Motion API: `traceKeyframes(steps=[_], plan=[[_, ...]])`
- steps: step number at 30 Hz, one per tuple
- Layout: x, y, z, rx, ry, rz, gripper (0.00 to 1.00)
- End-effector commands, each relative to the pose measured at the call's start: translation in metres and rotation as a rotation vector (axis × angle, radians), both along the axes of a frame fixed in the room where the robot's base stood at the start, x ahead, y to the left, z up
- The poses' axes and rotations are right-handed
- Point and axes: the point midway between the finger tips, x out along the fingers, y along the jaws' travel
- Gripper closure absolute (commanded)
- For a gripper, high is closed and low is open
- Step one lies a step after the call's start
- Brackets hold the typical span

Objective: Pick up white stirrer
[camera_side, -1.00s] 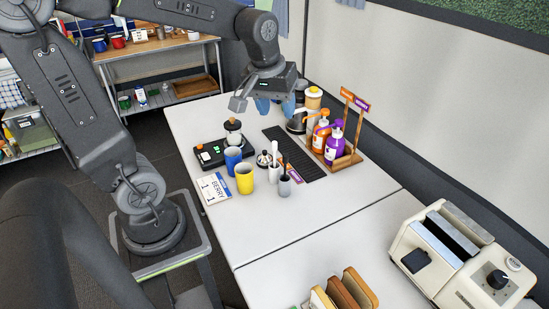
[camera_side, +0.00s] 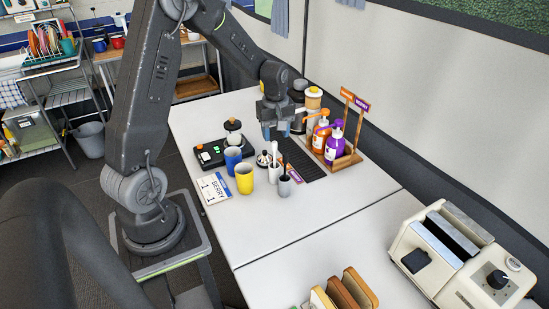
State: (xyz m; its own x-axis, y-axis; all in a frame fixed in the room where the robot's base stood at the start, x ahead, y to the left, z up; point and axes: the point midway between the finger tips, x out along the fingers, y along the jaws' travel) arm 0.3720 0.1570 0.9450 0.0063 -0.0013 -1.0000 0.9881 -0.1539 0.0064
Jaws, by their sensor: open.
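The white stirrer (camera_side: 274,150) stands upright in a small white holder (camera_side: 273,174) in the middle of the table. My gripper (camera_side: 276,136) points down with its jaws apart, right above and behind the stirrer's top. The stirrer's top end overlaps the gripper in this view, so I cannot tell how close the fingers are to it. A dark stirrer (camera_side: 284,175) stands in a grey holder (camera_side: 285,187) just to the right and nearer.
A yellow cup (camera_side: 244,179) and a blue cup (camera_side: 232,161) stand to the left. A black drip mat (camera_side: 305,164) lies to the right. The wooden caddy (camera_side: 345,163) holds an orange bottle (camera_side: 322,134) and a purple bottle (camera_side: 334,146).

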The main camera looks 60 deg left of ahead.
Motion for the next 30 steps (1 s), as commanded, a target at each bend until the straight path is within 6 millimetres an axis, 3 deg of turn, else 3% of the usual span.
traceKeyframes(steps=[8,17,26,30], plan=[[-0.001,0.0,-0.022,-0.002,0.003,-0.001,0.51],[-0.002,0.003,-0.062,-0.001,0.001,-0.002,0.51],[-0.002,0.003,-0.065,0.0,-0.001,-0.002,0.52],[-0.002,0.003,-0.065,0.0,-0.001,-0.002,0.66]])
